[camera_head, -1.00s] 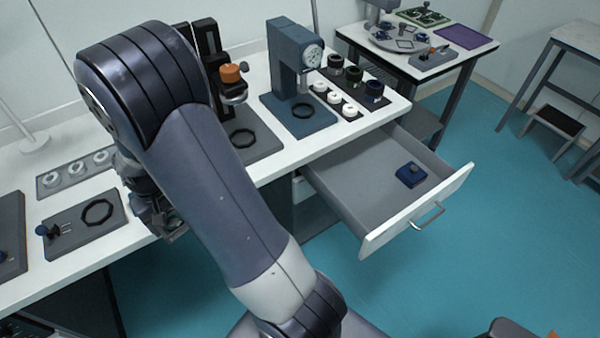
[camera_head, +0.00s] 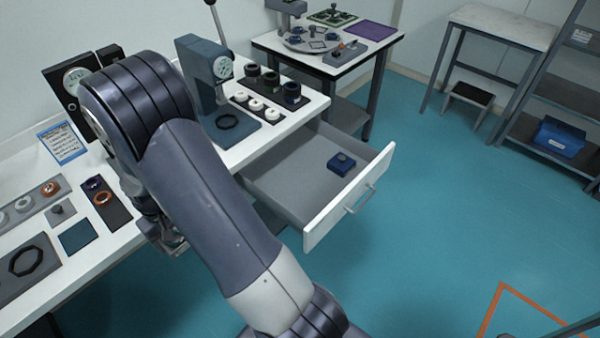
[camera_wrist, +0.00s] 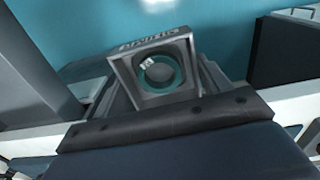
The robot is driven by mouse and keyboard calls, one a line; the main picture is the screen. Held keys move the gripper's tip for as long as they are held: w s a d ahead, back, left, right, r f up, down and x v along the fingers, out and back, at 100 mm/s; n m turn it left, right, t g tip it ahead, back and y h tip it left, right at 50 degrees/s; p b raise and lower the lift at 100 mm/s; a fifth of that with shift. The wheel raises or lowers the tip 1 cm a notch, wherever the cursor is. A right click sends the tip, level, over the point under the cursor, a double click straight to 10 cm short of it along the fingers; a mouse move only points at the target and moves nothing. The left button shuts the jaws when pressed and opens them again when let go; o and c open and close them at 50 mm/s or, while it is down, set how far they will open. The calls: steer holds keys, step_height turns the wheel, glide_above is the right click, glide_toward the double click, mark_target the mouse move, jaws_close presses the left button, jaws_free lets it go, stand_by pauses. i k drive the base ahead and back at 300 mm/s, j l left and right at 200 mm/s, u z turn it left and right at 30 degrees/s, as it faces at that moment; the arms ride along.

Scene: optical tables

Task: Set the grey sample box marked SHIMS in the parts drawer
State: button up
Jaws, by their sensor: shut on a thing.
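The grey sample box (camera_wrist: 152,98) is in my gripper (camera_wrist: 165,82) in the wrist view. It is a small open frame-like box with a round teal-rimmed opening and lettering on its far edge, too blurred to read surely. My gripper is shut on it, above the teal floor. In the head view my arm hides the box and most of the gripper. The parts drawer (camera_head: 345,205) stands pulled out from the white bench, right of my arm. A small dark blue box with a knob (camera_head: 341,163) lies in it towards the front; the rest of its visible floor is bare.
A teal press-like stand (camera_head: 203,75) and a tray of rings (camera_head: 262,105) stand on the bench above the drawer. Parts and plates lie on the bench at left. A side table (camera_head: 365,62) stands behind. The floor right of the drawer is clear.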

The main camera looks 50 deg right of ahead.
mark_target(296, 181)
steer(key=z, duration=1.75)
steer(key=i+j+z, duration=0.1)
steer(key=z, duration=0.25)
steer(key=j+z, duration=0.2)
steer(key=z, duration=0.2)
steer(key=i+j, duration=0.1)
steer(key=j, duration=0.3)
steer(key=i+j, duration=0.1)
steer(key=j, duration=0.25)
steer(key=i+j, duration=0.15)
steer(key=j, duration=0.25)
